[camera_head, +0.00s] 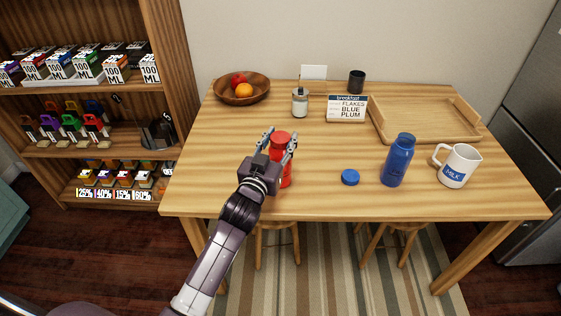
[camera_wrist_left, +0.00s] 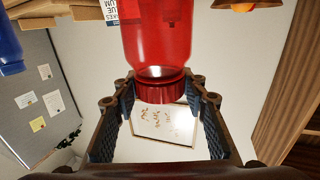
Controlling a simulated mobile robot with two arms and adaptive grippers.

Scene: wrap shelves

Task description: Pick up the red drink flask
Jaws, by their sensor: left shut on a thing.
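The red drink flask (camera_head: 286,177) is upright near the front edge of the wooden table, left of the middle. My left gripper (camera_head: 279,140) is shut on it near its top, with a finger on each side. My wrist and arm hide part of the flask in the head view. In the left wrist view the flask (camera_wrist_left: 160,35) appears upside down, its red cap end between the two fingers of the gripper (camera_wrist_left: 160,88). I cannot tell whether its base touches the table. My right gripper is not in view.
On the table (camera_head: 235,195) are a blue bottle (camera_head: 397,161), a blue lid (camera_head: 350,177), a milk jug (camera_head: 457,167), a wooden tray (camera_head: 425,140), a breakfast sign (camera_head: 346,109), a jar (camera_head: 300,104), a black cup (camera_head: 357,82) and a fruit bowl (camera_head: 241,94). A stocked shelf (camera_head: 175,85) stands left.

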